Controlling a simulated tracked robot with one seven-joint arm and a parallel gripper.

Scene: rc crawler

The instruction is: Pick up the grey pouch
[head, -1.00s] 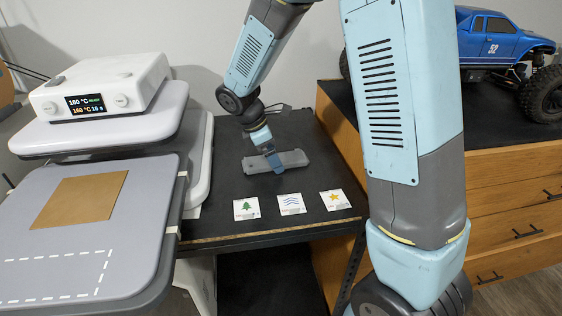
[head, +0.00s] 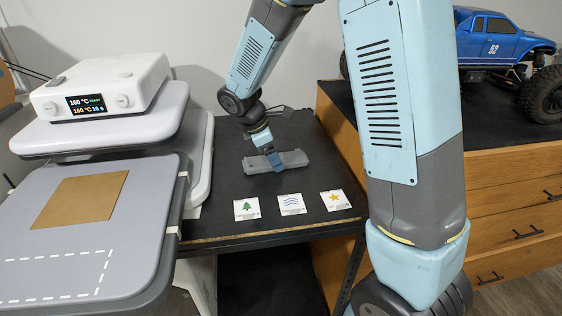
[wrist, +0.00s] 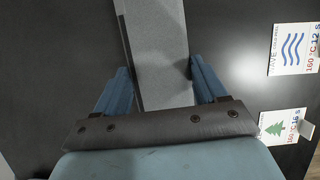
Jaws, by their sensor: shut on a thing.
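The grey pouch (head: 293,160) is a long, flat grey piece on the dark table, behind the row of cards. My gripper (head: 272,160) is down at its left-middle part, with a blue finger over its near side. In the wrist view, the pouch (wrist: 160,40) runs up between the two blue fingers of my gripper (wrist: 160,72), which is shut on it across its width. The pouch appears to rest on the table. Its part under the gripper body is hidden.
Three cards lie in front: tree (head: 247,209), waves (head: 291,204) and star (head: 335,200). A heat press (head: 110,110) with a brown patch (head: 80,200) on its lower plate stands left. A wooden cabinet (head: 510,180) bearing a blue truck (head: 500,45) stands right.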

